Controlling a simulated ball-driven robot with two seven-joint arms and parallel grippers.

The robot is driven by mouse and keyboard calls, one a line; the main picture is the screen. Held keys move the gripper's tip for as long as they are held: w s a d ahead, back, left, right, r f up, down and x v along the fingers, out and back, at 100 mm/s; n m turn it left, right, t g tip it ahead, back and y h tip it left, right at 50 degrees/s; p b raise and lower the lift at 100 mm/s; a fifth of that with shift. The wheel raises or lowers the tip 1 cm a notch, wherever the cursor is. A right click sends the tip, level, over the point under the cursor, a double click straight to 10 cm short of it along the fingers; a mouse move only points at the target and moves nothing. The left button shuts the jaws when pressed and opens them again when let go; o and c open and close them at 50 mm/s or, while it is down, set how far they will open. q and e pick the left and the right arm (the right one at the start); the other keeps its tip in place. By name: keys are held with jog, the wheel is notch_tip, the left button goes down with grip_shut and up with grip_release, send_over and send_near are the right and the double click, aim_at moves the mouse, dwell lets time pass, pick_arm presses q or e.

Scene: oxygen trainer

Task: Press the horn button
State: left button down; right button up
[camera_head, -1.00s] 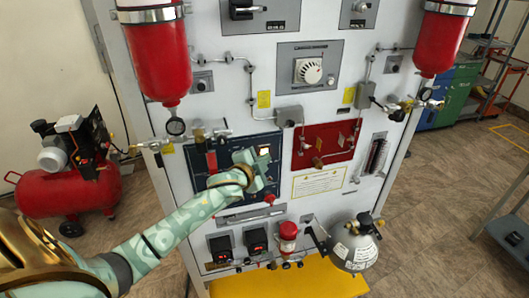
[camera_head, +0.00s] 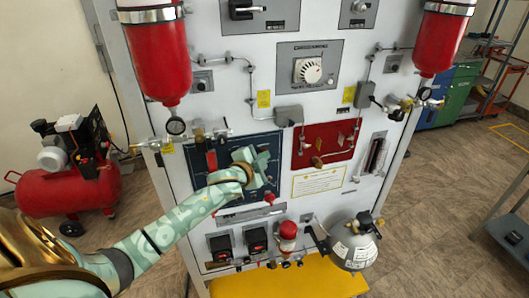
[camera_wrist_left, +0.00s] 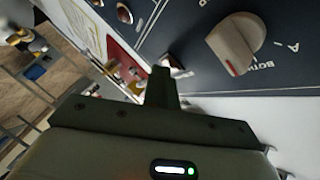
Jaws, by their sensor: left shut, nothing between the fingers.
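My left gripper (camera_head: 262,160) is in front of the dark blue control panel (camera_head: 268,192) in the head view, hiding much of its middle and upper right. In the left wrist view its fingers (camera_wrist_left: 161,80) are shut and empty. Their tips are close to a small button-like control (camera_wrist_left: 174,65) on the panel; I cannot tell whether they touch. No horn label is readable, so I cannot tell which control is the horn button. My right gripper is not in view.
A pale rotary knob (camera_wrist_left: 235,43) stands right of the fingers in the wrist view. A red panel (camera_head: 325,143) with valves is right of the blue panel. A red mushroom-shaped knob (camera_head: 269,198) sits below. Red cylinders (camera_head: 158,60) hang above on the left and right.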

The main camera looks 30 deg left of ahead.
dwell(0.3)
pick_arm(q)
jog(key=shift+s+d+p, duration=0.5)
jog(key=shift+s+d, duration=0.05)
jog(key=s+d+p, duration=0.2)
jog(key=s+d, duration=0.1)
jog(key=shift+s+d, duration=0.1)
jog(key=shift+d, duration=0.3)
dwell(0.9)
